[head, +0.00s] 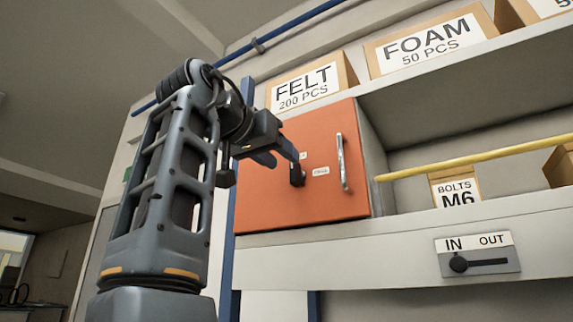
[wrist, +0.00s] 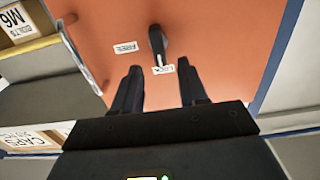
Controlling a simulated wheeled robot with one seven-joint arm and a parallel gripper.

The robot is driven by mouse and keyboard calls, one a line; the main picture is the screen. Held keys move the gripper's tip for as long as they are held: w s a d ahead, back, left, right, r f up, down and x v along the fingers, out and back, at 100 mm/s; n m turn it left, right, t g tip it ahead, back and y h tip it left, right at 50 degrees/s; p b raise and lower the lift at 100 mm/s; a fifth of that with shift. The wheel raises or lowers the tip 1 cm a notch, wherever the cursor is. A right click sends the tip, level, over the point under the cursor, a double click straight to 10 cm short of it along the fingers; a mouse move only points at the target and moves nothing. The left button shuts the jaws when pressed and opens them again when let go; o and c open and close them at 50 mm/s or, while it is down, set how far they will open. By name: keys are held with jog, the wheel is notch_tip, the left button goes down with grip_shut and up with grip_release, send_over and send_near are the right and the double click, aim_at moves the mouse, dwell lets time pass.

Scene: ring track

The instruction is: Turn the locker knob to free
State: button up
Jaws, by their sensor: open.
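The orange locker door (head: 262,200) is shut and carries a small dark knob (head: 297,175). In the wrist view the knob (wrist: 157,42) is a black lever whose white-marked end points at the LOCK label (wrist: 163,69). The FREE label (wrist: 125,47) is to the left of the knob there. My gripper (head: 283,158) is open in front of the door, close to the knob. In the wrist view its two fingers (wrist: 160,70) stand either side of the LOCK label, with the knob beyond the tips. I cannot tell whether a finger touches the knob.
A metal handle (head: 342,162) stands out on the door's right side. A yellow rail (head: 470,158) crosses the open shelf to the right. Boxes marked FELT (head: 305,86) and FOAM (head: 425,45) sit above. An IN/OUT slider (head: 478,255) is below right.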

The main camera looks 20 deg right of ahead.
aim_at(292, 166)
jog(key=shift+x, duration=1.95)
jog(key=shift+c, duration=0.3)
grip_shut()
